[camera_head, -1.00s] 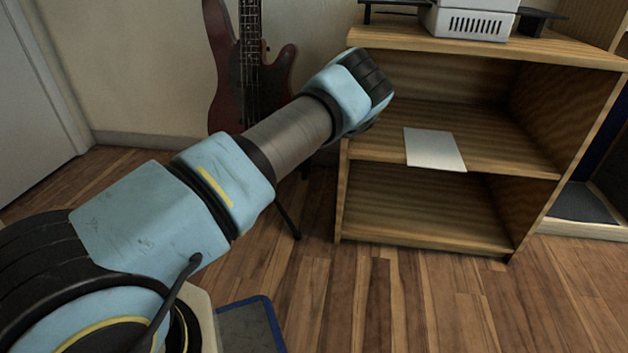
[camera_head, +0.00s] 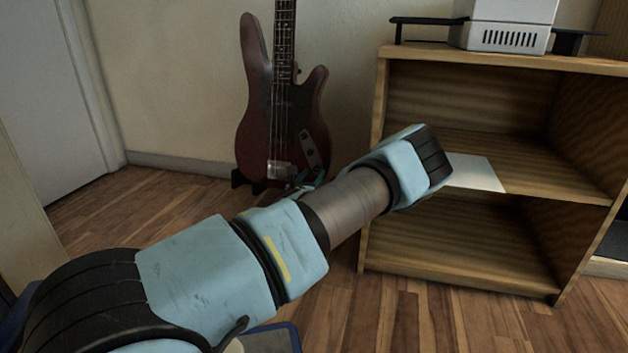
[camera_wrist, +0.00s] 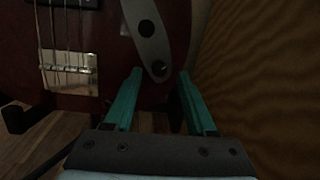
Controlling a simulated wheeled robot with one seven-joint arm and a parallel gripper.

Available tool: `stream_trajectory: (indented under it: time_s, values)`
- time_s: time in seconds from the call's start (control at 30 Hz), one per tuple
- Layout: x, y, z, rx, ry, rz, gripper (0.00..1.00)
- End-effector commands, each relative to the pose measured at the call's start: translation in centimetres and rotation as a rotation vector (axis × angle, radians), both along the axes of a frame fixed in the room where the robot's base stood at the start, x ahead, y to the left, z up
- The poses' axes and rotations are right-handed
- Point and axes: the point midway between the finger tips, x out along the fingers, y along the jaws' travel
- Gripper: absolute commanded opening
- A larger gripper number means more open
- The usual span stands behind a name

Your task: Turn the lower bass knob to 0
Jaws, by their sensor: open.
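A grey control plate (camera_wrist: 149,45) carries an upper knob (camera_wrist: 146,27) and the dark lower bass knob (camera_wrist: 159,69). My gripper (camera_wrist: 160,73) has two teal fingers, open and empty. The lower knob appears between the fingertips; I cannot tell how far ahead of them it lies. In the head view my wrist hides most of my gripper, and the knob's marking is too small to read.
A wooden shelf (camera_head: 480,265) stands just right of my arm, with a white sheet (camera_head: 474,172) on its middle board and a white box (camera_head: 505,28) on top. A wooden surface (camera_wrist: 255,90) fills the wrist view's right side. Floor is free left of the bass.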

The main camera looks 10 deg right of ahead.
Motion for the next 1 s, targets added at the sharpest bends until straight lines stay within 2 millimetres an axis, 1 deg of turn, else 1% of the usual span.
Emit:
stream_trajectory:
  time_s: [0.03, 0.17, 0.47, 0.9, 0.97, 1.0]
  values:
    - [0.47, -0.26, -0.19, -0.001, -0.001, -0.001, 0.56]
    - [1.15, -0.61, -0.04, 0.000, 0.000, 0.001, 0.56]
    - [1.28, -0.72, 0.06, 0.000, 0.000, 0.001, 0.56]
    - [1.26, -0.72, 0.02, 0.001, 0.001, 0.001, 0.07]
    - [1.26, -0.72, 0.02, 0.001, 0.001, 0.001, 0.00]
    - [1.26, -0.72, 0.02, 0.001, 0.001, 0.001, 0.00]
